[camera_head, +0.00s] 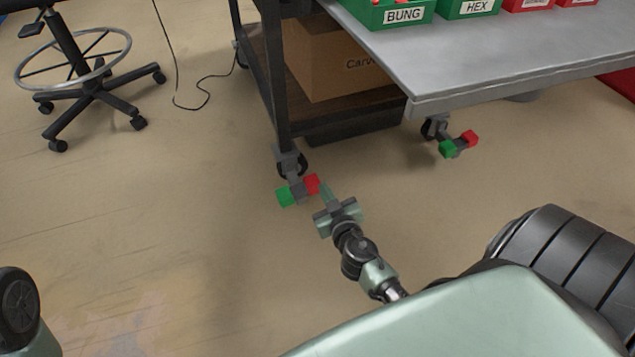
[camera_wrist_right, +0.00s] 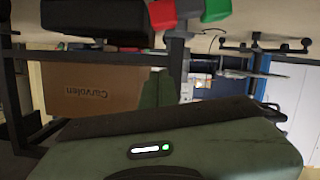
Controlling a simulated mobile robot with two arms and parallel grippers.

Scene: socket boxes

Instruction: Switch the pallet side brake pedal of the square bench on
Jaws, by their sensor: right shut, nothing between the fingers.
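The bench (camera_head: 460,75) with a grey top and dark frame stands on casters. Its near left caster carries a pedal with a green end (camera_head: 286,197) and a red end (camera_head: 312,183). My right gripper (camera_head: 325,190) is shut and empty, low over the floor, with its tip just right of the red end. I cannot tell whether they touch. The upside-down right wrist view shows the red end (camera_wrist_right: 162,14) and green end (camera_wrist_right: 216,9) at the top, beyond the fingers (camera_wrist_right: 157,90). Another caster pedal has a green end (camera_head: 447,149) and red end (camera_head: 470,139). My left gripper is out of view.
A cardboard box (camera_head: 335,62) sits on the lower shelf. Green bins (camera_head: 390,14) and red bins stand on the bench top. A wheeled stool (camera_head: 75,80) is at upper left, with a black cable (camera_head: 177,85) beside it. The floor left of the caster is clear.

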